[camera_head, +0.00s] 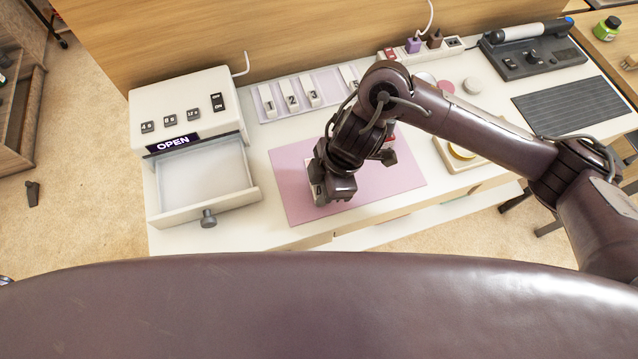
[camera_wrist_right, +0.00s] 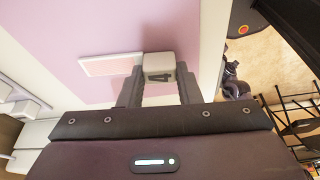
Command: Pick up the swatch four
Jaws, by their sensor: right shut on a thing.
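Swatch four shows in the right wrist view as a pale block marked 4 (camera_wrist_right: 158,67), with a pale pink, white-edged panel (camera_wrist_right: 108,66) extending left beside it. My right gripper (camera_wrist_right: 158,88) is shut on the block, one finger on each side. In the head view my right gripper (camera_head: 334,193) is low over the pink mat (camera_head: 285,180), and it hides most of the swatch. I cannot tell whether the swatch touches the mat. My left gripper is not in view.
A lilac tray (camera_head: 326,83) with numbered white pieces lies behind the mat. A white box labelled OPEN (camera_head: 185,105) stands left, its empty drawer (camera_head: 200,175) pulled out. A power strip (camera_head: 425,47), a grey device (camera_head: 530,55) and a dark pad (camera_head: 568,105) lie right.

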